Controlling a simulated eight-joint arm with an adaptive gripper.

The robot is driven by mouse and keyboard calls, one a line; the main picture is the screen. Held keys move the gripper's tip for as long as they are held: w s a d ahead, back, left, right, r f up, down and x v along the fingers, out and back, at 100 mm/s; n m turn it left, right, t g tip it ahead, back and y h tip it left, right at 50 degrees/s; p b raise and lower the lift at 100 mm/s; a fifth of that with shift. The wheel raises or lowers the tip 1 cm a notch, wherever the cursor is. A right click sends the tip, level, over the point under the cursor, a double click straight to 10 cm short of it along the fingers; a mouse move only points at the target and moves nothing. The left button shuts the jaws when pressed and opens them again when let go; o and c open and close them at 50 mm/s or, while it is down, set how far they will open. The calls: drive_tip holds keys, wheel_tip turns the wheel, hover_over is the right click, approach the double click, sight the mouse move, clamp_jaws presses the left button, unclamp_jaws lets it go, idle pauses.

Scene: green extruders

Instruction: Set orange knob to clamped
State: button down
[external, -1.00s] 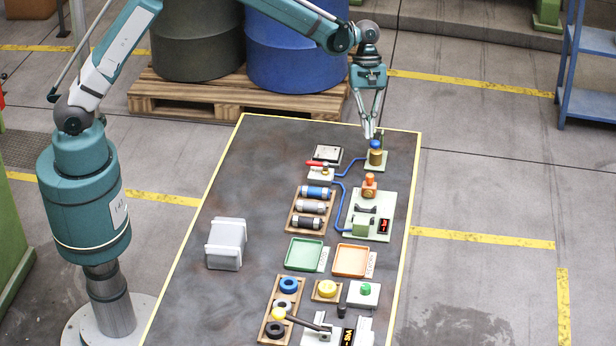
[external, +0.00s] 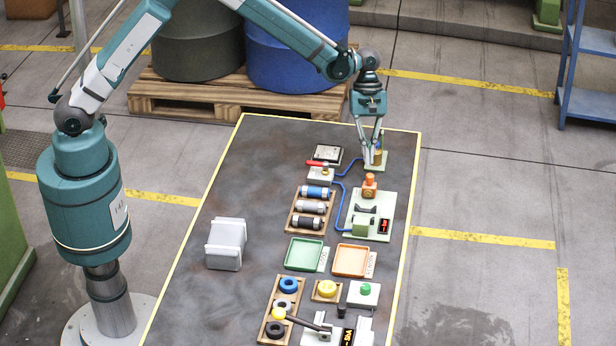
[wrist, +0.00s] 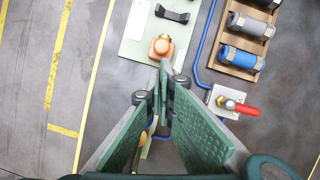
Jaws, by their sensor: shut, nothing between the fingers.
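The orange knob (external: 369,182) stands at the far end of a pale green fixture plate (external: 385,205) that also carries a dark handle-like part and a small display. In the wrist view the orange knob (wrist: 161,47) is just beyond the fingertips, apart from them. My gripper (external: 371,163) is shut and empty, pointing down. It hangs a little behind the knob, in front of the brass and blue part (external: 379,148) on a small green base, which it partly hides. In the wrist view my gripper (wrist: 165,68) has its fingertips together.
A red-handled valve (external: 317,164) on a white block stands left of my gripper, joined by blue tubing. A wooden rack (external: 295,222) holds several cylinders. Green (external: 290,252) and orange (external: 338,262) trays lie nearer. The table's left side is mostly clear apart from a grey box (external: 226,240).

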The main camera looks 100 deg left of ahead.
drive_tip(key=shift+x, duration=0.8)
drive_tip(key=shift+d, duration=0.1)
drive_tip(key=shift+d+b, duration=0.45)
drive_tip(key=shift+d, duration=1.25)
drive_tip(key=w+p+v, duration=0.1)
drive_tip(key=p+v, duration=0.1)
drive_tip(key=v, duration=0.8)
drive_tip(key=shift+s, duration=0.45)
